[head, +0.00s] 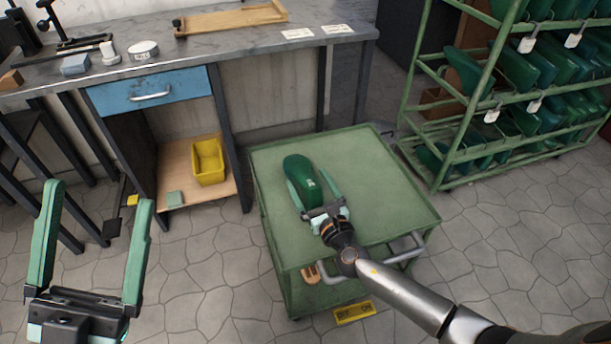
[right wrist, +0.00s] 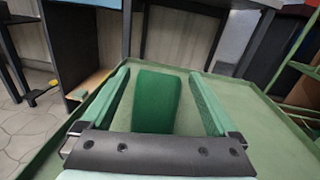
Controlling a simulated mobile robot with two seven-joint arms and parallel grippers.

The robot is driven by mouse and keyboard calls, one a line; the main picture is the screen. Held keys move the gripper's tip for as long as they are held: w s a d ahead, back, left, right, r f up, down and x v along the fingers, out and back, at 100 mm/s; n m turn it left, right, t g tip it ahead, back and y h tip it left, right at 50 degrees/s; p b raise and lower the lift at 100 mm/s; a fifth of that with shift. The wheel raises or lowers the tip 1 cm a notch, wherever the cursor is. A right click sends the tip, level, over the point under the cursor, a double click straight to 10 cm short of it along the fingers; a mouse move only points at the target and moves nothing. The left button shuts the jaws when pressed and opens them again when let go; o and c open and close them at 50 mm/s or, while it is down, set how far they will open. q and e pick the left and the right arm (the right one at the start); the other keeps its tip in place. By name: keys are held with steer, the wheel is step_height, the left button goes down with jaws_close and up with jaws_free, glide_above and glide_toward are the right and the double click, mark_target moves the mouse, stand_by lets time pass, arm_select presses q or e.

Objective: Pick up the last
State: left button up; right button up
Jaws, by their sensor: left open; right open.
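The last (head: 298,167), a dark green foot-shaped form with a small white mark, lies on top of the green cart (head: 385,190). My right gripper (head: 309,177) is open over the cart, with one finger on each side of the last. In the right wrist view, the last (right wrist: 157,100) sits between the two fingers (right wrist: 159,74), with a gap showing on each side; its near end is hidden by the gripper's body. My left gripper (head: 99,194) is open and empty over the floor at the left, well away from the cart.
A workbench (head: 240,40) with a blue drawer (head: 150,90) stands behind the cart. A yellow bin (head: 208,161) sits on its lower shelf. A green rack (head: 450,150) holding several green lasts stands at the right. The cart top around the last is clear.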

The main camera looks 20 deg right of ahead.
steer(key=shift+s, duration=0.1)
steer(key=c, duration=1.3)
steer(key=shift+r, duration=0.15)
steer(key=shift+c, duration=0.7)
